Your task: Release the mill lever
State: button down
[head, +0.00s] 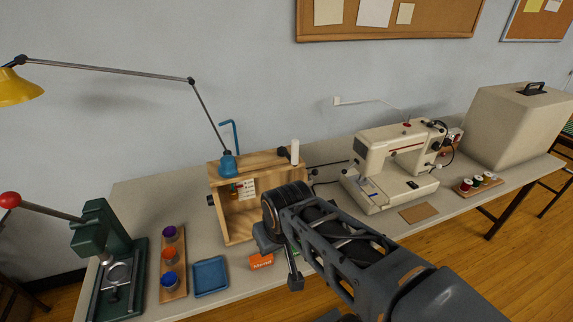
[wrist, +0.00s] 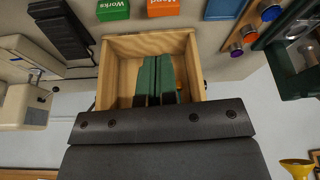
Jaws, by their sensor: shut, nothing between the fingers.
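Nothing in view is plainly labelled a mill. A green press (head: 103,243) at the far left of the table has a lever with a red knob (head: 9,200), raised out to the left. An open-fronted wooden box (head: 231,222) stands mid-table; a blue bent rod (head: 234,132) rises by its top. I cannot tell which lever is the mill's. My gripper (wrist: 155,62) is shut and empty, its two green fingers together in front of the open wooden box (wrist: 190,62). In the head view my wrist hides the fingers and part of the box.
A blue tray (head: 210,276) and a rack of coloured cups (head: 174,265) lie between press and box. An orange block (head: 262,261) is close below my wrist. A sewing machine (head: 395,165) stands to the right. A yellow lamp (head: 18,88) hangs over the left side.

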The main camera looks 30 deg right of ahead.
jog(key=shift+a, duration=0.15)
jog(key=shift+w, duration=0.1)
jog(key=w+d+r+m+p, duration=0.2)
jog(key=w+d+r+p, duration=0.1)
jog(key=w+d+r, duration=1.05)
jog(key=w+d, duration=0.1)
jog(key=d, duration=0.3)
jog(key=w+d+r+g+y+p, duration=0.1)
jog(key=w+d+r, duration=0.1)
jog(key=d, duration=0.5)
jog(key=shift+w+r+m, duration=0.4)
jog(key=shift+w, duration=0.1)
